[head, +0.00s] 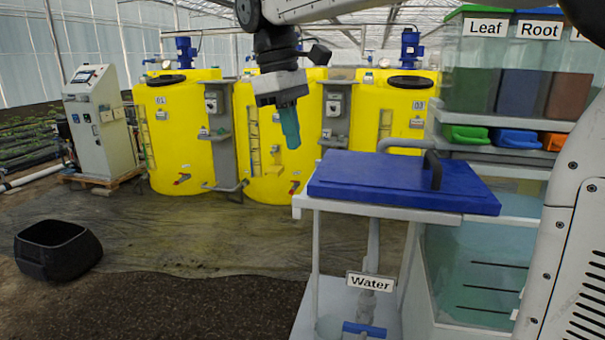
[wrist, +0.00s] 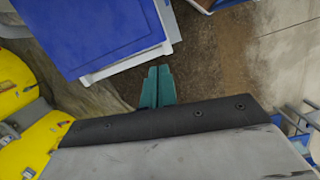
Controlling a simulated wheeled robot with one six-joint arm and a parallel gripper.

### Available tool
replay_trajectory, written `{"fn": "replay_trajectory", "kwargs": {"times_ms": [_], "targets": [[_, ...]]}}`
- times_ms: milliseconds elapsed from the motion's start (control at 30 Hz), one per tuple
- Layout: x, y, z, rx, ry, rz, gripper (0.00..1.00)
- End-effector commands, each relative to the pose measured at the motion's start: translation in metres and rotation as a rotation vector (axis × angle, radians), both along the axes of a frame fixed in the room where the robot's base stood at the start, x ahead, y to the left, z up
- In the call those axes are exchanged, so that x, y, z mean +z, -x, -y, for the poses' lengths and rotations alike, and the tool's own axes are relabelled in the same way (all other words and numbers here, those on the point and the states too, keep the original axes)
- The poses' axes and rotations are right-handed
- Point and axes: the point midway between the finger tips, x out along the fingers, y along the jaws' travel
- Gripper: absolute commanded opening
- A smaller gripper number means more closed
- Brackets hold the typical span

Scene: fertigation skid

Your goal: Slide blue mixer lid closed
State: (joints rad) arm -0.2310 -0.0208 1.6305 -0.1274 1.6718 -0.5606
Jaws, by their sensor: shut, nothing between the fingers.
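The blue mixer lid (head: 385,182) lies flat on a pale frame in the head view, with a dark arched handle (head: 436,170) near its right end. Much of the lid rests to the left of the clear mixer tank (head: 480,270), whose right part shows uncovered. My gripper (head: 290,128) points down with its teal fingers together and empty, to the left of the lid and apart from it. In the wrist view the fingers (wrist: 157,86) are closed together, and the lid (wrist: 90,30) shows at upper left without its handle.
A grey pipe (head: 405,145) arches behind the lid. Under the frame are a Water label (head: 370,282) and a blue valve handle (head: 364,328). Bins labelled Leaf (head: 486,28) and Root stand at back right. Yellow tanks (head: 180,130) stand behind; a black tub (head: 57,250) sits at left.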

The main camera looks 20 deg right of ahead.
Motion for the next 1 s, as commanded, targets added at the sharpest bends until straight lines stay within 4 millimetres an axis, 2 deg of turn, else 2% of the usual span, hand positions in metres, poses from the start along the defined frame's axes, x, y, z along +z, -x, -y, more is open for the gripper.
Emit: {"fn": "replay_trajectory", "kwargs": {"times_ms": [33, 100, 200, 300, 467, 867, 1000], "targets": [[0.002, -0.017, -0.01, 0.042, 0.007, -0.018, 0.0], [0.006, -0.031, -0.019, 0.088, 0.013, -0.038, 0.0], [0.009, -0.045, -0.027, 0.132, 0.02, -0.056, 0.0], [0.008, -0.05, -0.03, 0.15, 0.023, -0.065, 0.0], [-0.008, -0.048, -0.026, 0.153, 0.024, -0.068, 0.0], [-0.089, -0.035, -0.009, 0.15, 0.024, -0.067, 0.0], [-0.087, -0.022, 0.009, 0.148, 0.023, -0.064, 0.0]]}}
